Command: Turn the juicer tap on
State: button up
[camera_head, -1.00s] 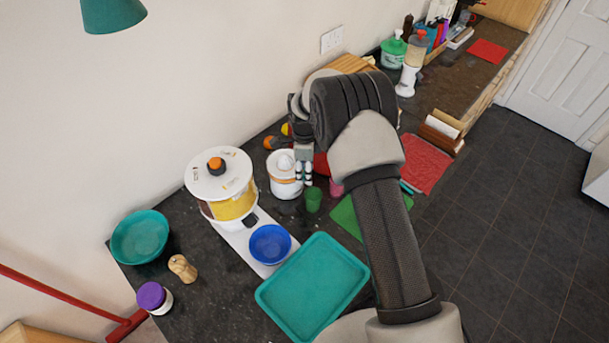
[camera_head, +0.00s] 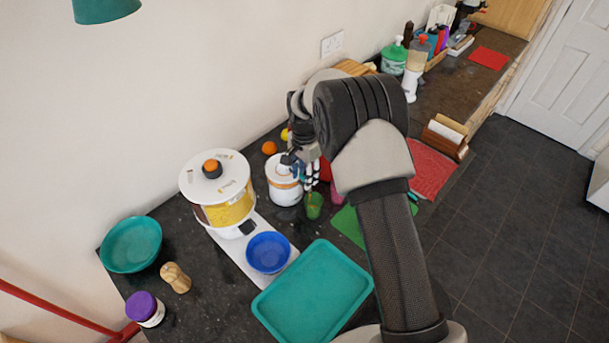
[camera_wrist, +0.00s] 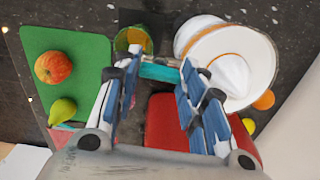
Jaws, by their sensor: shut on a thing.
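The juicer (camera_head: 285,190) is a white pot with an orange band, left of my gripper in the head view. In the wrist view its white cone and rim (camera_wrist: 236,65) show at the upper right. My gripper (camera_head: 312,185) points down at the juicer's right side. In the wrist view my gripper (camera_wrist: 160,72) has its blue-padded fingers on either side of a teal piece (camera_wrist: 160,72), which looks like the juicer tap; the fingers partly hide it. A green cup (camera_head: 313,206) stands just below the fingers, and it also shows in the wrist view (camera_wrist: 124,40).
A green board (camera_wrist: 70,95) with an apple (camera_wrist: 53,67) and a pear (camera_wrist: 63,111) lies beside the cup. A red object (camera_wrist: 165,125) is under my gripper. A white-lidded dispenser (camera_head: 225,200), blue bowl (camera_head: 268,252) and teal tray (camera_head: 313,295) stand nearby.

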jog(key=shift+n, duration=0.5)
jog(key=o, duration=1.1)
jog(key=shift+c, duration=0.2)
notch_tip(320, 180, up, 12)
dwell(0.4)
